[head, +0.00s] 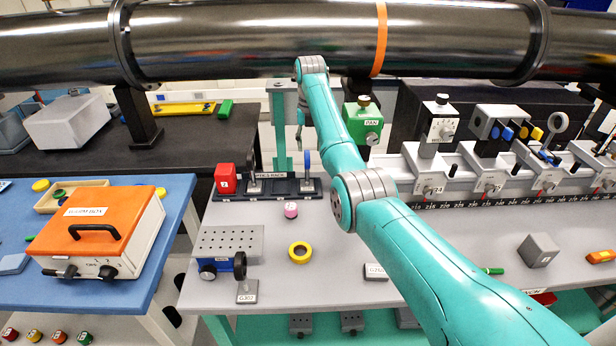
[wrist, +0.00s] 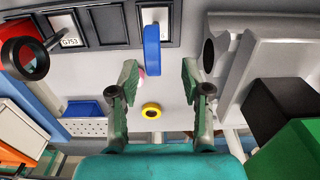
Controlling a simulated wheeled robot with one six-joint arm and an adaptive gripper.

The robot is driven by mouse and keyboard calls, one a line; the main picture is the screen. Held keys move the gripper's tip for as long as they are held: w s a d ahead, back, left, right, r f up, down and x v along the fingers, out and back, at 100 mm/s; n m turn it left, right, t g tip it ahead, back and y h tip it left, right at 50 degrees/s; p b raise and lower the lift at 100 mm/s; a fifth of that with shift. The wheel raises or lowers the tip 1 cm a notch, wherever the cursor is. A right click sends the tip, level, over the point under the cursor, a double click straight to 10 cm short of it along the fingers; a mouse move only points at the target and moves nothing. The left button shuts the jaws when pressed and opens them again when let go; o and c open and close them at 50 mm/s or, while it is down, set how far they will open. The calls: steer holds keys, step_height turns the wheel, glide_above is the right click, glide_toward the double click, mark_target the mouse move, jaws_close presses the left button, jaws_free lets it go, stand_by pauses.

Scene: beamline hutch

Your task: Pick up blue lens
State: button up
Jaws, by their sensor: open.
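The blue lens (head: 308,163) stands upright in the right part of the dark optics rack (head: 285,196) on the grey bench. In the wrist view the blue lens (wrist: 152,50) shows edge-on as a narrow blue strip in a slot of the rack (wrist: 183,30). My gripper (wrist: 160,74) is open and empty. Its two fingers are spread, and the lens shows beyond the fingertips, between them and slightly left of the middle. I see no contact. In the head view my arm mostly hides the gripper.
A black-rimmed lens (wrist: 25,58) stands at the rack's left side, near a red block (head: 226,178). A yellow ring (head: 300,252) and a pink cylinder (head: 291,210) sit on the bench before the rack. A green box (head: 364,124) and rail carriers stand right. The beam pipe (head: 250,38) crosses above.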

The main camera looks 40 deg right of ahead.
mark_target(307, 160)
steer(key=shift+w+a+f, duration=0.15)
steer(key=shift+a+f, duration=0.05)
steer(key=shift+f, duration=1.5)
steer(key=shift+w+a+f, duration=0.1)
steer(key=shift+a+f, duration=0.05)
steer(key=shift+f, duration=1.5)
jaws_close()
